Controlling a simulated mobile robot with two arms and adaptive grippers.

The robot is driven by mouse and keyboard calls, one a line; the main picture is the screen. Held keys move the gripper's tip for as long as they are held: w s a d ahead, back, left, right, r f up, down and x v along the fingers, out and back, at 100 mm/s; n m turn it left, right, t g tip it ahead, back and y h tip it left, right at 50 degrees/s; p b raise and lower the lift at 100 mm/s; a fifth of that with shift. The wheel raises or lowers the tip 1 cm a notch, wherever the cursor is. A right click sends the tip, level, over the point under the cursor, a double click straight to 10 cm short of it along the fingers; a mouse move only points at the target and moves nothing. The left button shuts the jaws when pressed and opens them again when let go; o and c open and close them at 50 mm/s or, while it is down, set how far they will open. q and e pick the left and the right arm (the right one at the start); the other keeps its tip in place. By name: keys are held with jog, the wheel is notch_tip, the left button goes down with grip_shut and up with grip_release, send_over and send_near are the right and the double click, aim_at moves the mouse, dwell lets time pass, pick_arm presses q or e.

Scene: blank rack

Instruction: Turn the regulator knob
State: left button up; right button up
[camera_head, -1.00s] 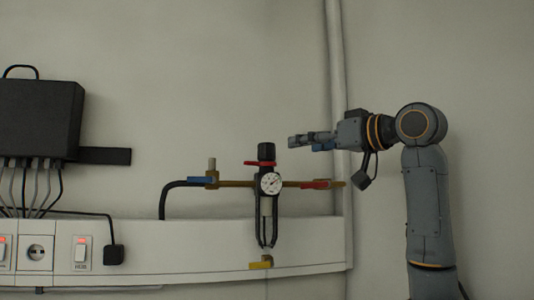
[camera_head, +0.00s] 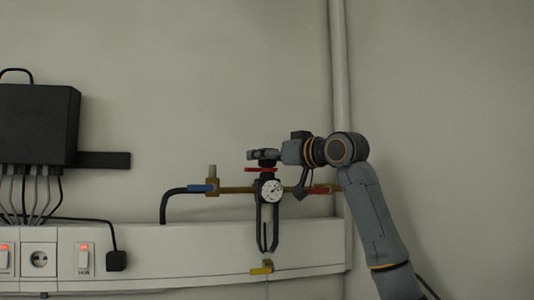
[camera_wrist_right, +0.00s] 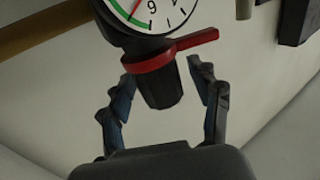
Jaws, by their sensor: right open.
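The regulator (camera_head: 268,215) is mounted on the brass pipe, with a round white gauge (camera_head: 271,190) on its front. Its black knob (camera_head: 267,162) is on top, above a red lever (camera_head: 261,170); the head view shows the knob partly hidden by my right gripper (camera_head: 262,154). In the right wrist view the knob (camera_wrist_right: 161,88) lies between the two spread fingers of my right gripper (camera_wrist_right: 160,92), with a visible gap on each side. The red lever (camera_wrist_right: 180,48) and gauge (camera_wrist_right: 150,10) show beyond it. My left gripper is not in view.
A white wall duct (camera_head: 190,250) runs behind. A black box (camera_head: 38,122) with cables is at far left.

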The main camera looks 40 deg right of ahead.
jog(key=c, duration=1.2)
jog(key=shift+h, duration=0.5)
jog(key=shift+a+m+g+h, duration=0.1)
jog(key=shift+m+g+h, duration=0.2)
jog(key=shift+m+h, duration=1.25)
jog(key=shift+m+g+h, duration=0.9)
jog(key=shift+m+h, duration=0.55)
jog(key=shift+h, duration=1)
jog(key=o, duration=1.2)
